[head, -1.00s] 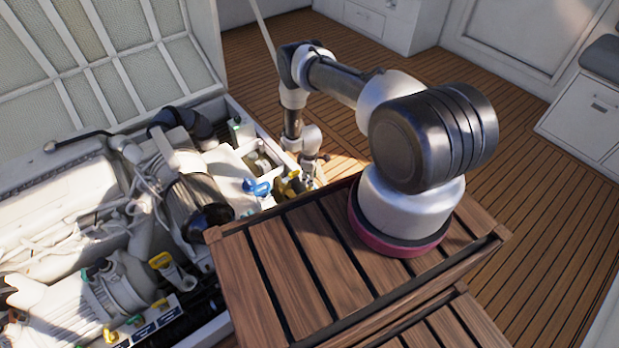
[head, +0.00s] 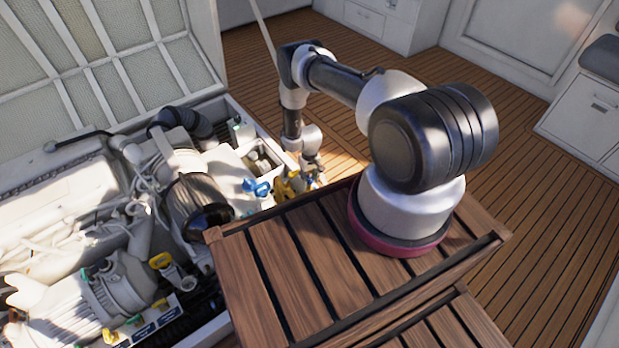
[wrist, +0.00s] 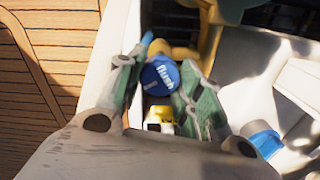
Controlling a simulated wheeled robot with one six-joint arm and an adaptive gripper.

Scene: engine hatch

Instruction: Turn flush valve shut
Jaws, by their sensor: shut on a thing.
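The flush valve shows in the wrist view as a round blue cap lettered "flush" (wrist: 160,76), with a narrow blue piece (wrist: 147,38) at its upper left. My gripper (wrist: 157,68) has one green-padded finger on each side of the cap and is shut on the valve's handle. The exact contact is partly hidden by the fingers. In the head view my gripper (head: 309,172) is small and low at the hatch's right edge, beside yellow fittings. A blue handle (head: 257,187) stands left of it; I cannot tell whether it is the flush valve.
The white engine (head: 110,215) with hoses fills the open hatch at left. A yellow fitting (wrist: 182,52) lies just beyond the flush cap, and another blue cap (wrist: 262,138) is at lower right. Slatted wooden steps (head: 275,265) stand in front. The deck at right is clear.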

